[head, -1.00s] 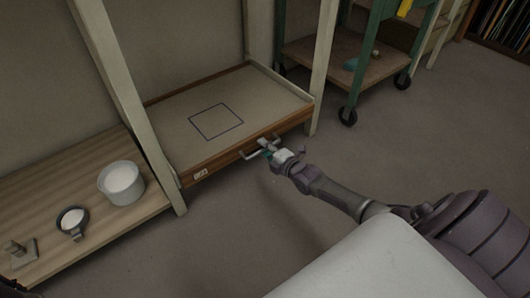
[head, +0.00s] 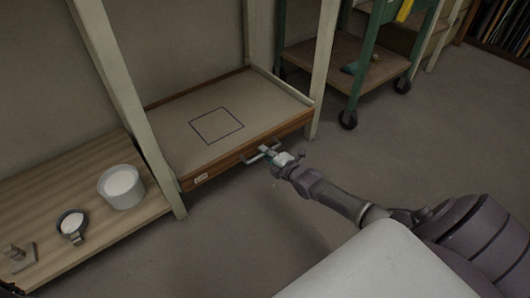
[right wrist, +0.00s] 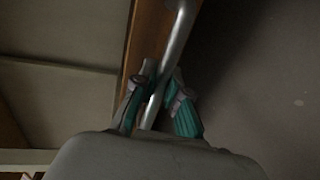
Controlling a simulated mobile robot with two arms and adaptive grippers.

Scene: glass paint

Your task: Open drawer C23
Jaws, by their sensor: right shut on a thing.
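The drawer (head: 250,147) is a shallow wooden tray with a brown front and a small white label (head: 201,178) too small to read here. A dark square outline is drawn on its flat surface. A metal bar handle (head: 250,158) sits on its front; the handle (right wrist: 179,42) also shows in the right wrist view. My right gripper (head: 272,154) is at the right part of the handle. In the right wrist view my right gripper (right wrist: 158,98) is shut on the bar, one teal-padded finger on each side. My left gripper is not in view.
Pale posts (head: 135,110) stand at both sides of the drawer. A low wooden shelf (head: 75,182) at left holds a white pot (head: 122,187), a dark-rimmed cup (head: 72,225) and a small metal piece (head: 18,257). A green wheeled cart (head: 360,75) stands behind right. The floor in front is clear.

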